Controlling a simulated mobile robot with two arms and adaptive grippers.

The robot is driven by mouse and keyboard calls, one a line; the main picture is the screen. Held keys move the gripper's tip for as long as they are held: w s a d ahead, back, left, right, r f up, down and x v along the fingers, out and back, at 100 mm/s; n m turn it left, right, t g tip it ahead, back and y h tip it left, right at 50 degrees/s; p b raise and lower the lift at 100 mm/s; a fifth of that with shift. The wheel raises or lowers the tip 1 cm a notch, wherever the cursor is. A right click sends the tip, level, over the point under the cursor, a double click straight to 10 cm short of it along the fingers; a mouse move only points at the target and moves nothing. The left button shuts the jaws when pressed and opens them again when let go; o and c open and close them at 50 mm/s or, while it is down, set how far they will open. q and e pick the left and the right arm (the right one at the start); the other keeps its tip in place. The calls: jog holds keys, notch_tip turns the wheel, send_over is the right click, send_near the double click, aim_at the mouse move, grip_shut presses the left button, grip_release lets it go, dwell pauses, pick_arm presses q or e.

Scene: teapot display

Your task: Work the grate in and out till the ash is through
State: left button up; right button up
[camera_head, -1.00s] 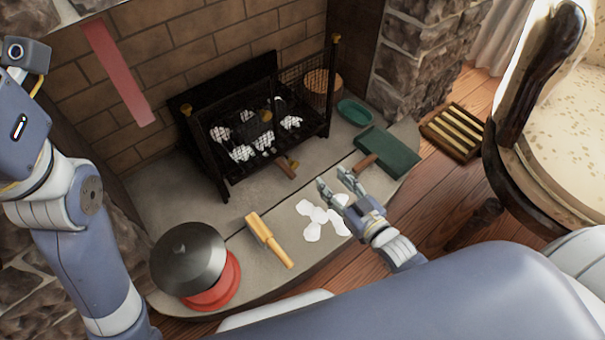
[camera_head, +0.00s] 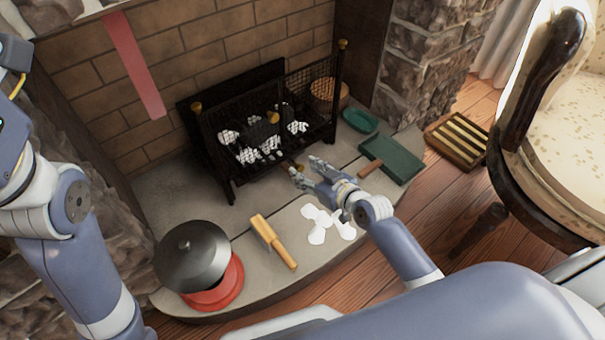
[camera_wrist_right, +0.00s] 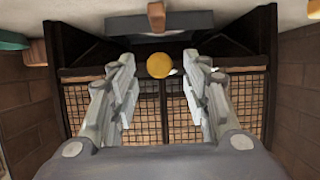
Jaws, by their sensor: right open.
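The black fire basket with mesh sides (camera_head: 228,190) stands against the brick back of the fireplace. White and grey lumps (camera_head: 270,150) lie inside it. My right gripper (camera_head: 303,168) is open and empty at the basket's front right. In the right wrist view, a round brass knob (camera_wrist_right: 159,65) shows between its spread fingers, which do not visibly grip it. A wooden handle (camera_wrist_right: 156,15) on a dark plate shows beyond them there; in the head view my gripper seems to hide it. Only my left arm's links show, not its gripper.
White flat pieces (camera_head: 322,225) lie below my right gripper. A green dustpan (camera_head: 395,160), green dish (camera_head: 360,120) and slatted wooden box (camera_head: 458,137) are to the right.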

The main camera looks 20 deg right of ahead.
aim_at(290, 157)
jog(key=shift+b+x, duration=0.45)
jog(key=shift+x, duration=0.85)
grip_shut()
jog(key=shift+w+a, duration=0.3)
jog(key=shift+w, duration=0.65)
jog(key=shift+w+a, duration=0.3)
jog(key=shift+w, duration=0.65)
jog(key=shift+w+r, duration=0.15)
jog(key=shift+w, duration=0.05)
jog(key=shift+c, duration=1.5)
grip_release()
jog(key=o, duration=0.3)
jog(key=shift+w+a, duration=0.1)
jog(key=shift+a, duration=0.05)
